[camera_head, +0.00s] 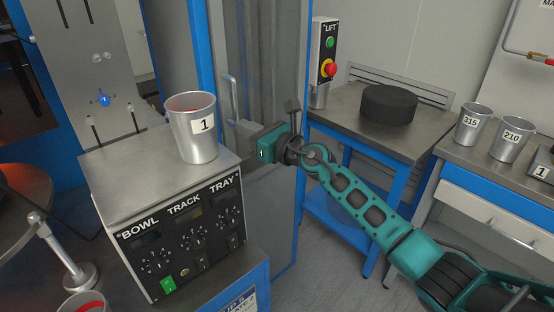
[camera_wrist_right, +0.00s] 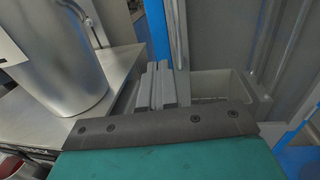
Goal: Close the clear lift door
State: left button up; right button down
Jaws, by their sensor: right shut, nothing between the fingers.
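The clear lift door (camera_head: 283,75) is a tall see-through panel with a blue edge, right of the control box. A vertical grey bar handle (camera_head: 231,98) stands near the blue post (camera_head: 203,45). My right gripper (camera_head: 243,129) is shut and empty, just below and right of the handle. In the right wrist view its fingers (camera_wrist_right: 157,84) are pressed together, pointing toward the blue post (camera_wrist_right: 158,32) and a grey vertical bar. I cannot tell whether the fingers touch the door. My left gripper is not in view.
A control box (camera_head: 150,175) carries a metal cup (camera_head: 196,135) labelled 1, close left of my right gripper. The lift button box (camera_head: 325,52) is behind. A steel table (camera_head: 360,135) with a black disc (camera_head: 390,103) stands right. Cups stand on the far-right counter.

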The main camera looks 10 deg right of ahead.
jog(key=s+d+p, duration=0.4)
jog(key=s, duration=0.6)
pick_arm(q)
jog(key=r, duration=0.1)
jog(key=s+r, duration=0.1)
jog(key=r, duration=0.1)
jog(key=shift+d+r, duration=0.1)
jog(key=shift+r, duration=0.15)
pick_arm(e)
jog(key=s+d+f+n+g+h, duration=0.1)
jog(key=s+d+f+n+h, duration=0.1)
jog(key=s+f+n, duration=0.6)
jog(key=s+d+f+n+g+h, duration=0.1)
jog(key=s+d+f+n+h, duration=0.2)
jog(key=s+f+n, duration=0.5)
jog(key=s+d+f+n+g+h, duration=0.1)
jog(key=s+d+f+n+h, duration=0.1)
jog(key=s+f+n, duration=0.6)
jog(key=s+n+h, duration=0.1)
jog(key=n, duration=0.6)
jog(key=shift+s+d+g+h, duration=0.25)
jog(key=shift+s+g+h, duration=0.05)
jog(key=shift+s+h, duration=0.1)
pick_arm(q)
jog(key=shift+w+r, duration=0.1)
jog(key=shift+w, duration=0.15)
pick_arm(e)
jog(key=shift+w, duration=0.1)
